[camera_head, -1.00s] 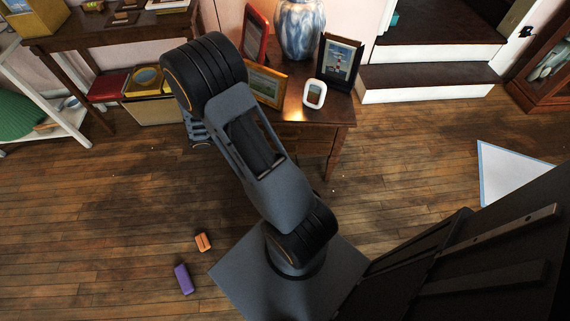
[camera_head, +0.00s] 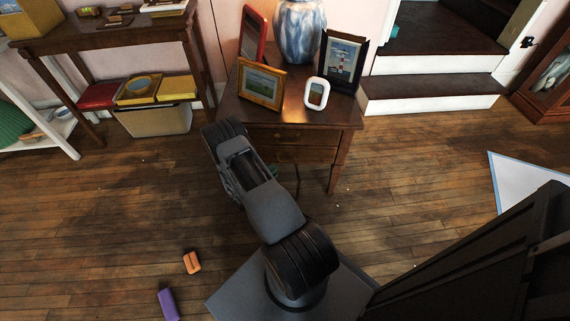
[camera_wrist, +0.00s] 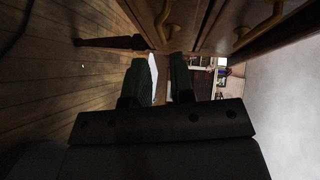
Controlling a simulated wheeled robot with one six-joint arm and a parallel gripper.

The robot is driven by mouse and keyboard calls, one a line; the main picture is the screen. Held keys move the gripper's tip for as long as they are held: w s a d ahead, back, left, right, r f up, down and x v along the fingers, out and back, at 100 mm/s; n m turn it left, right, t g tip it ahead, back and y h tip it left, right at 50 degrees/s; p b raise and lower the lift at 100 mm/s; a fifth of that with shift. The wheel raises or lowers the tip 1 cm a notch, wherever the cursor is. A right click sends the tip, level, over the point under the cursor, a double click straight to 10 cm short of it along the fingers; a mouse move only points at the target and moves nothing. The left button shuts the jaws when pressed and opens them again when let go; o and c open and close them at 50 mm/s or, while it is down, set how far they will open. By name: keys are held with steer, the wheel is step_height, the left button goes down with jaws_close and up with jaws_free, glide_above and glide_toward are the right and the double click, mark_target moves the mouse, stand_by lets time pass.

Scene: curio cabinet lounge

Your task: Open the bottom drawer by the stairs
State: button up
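A brown wooden side table (camera_head: 290,112) stands beside the stairs (camera_head: 430,83), with two drawers, one above the other. The bottom drawer (camera_head: 310,154) looks shut in the head view; my arm covers its left part. In the wrist view, turned sideways, the bottom drawer's curved handle (camera_wrist: 164,20) is at the top middle. The upper drawer's handle (camera_wrist: 262,22) is to its right. My gripper (camera_wrist: 156,80) has its two dark green fingers apart with nothing between them, below and apart from the bottom handle in that picture. In the head view my arm mostly hides the gripper.
Picture frames (camera_head: 262,85) and a blue-white vase (camera_head: 300,30) stand on the table. Its front leg (camera_head: 333,178) reaches the floor. An orange block (camera_head: 192,262) and a purple block (camera_head: 168,304) lie on the floor at the left. A white-topped panel (camera_head: 520,180) is at the right.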

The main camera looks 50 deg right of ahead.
mark_target(285, 161)
steer(key=d, duration=0.2)
steer(key=d+f+b, duration=0.1)
steer(key=d, duration=0.2)
steer(key=d+b, duration=0.1)
steer(key=d, duration=0.2)
steer(key=shift+w+d+f, duration=0.15)
steer(key=shift+w+d, duration=0.05)
steer(key=shift+w, duration=0.1)
steer(key=shift+c, duration=0.3)
jaws_close()
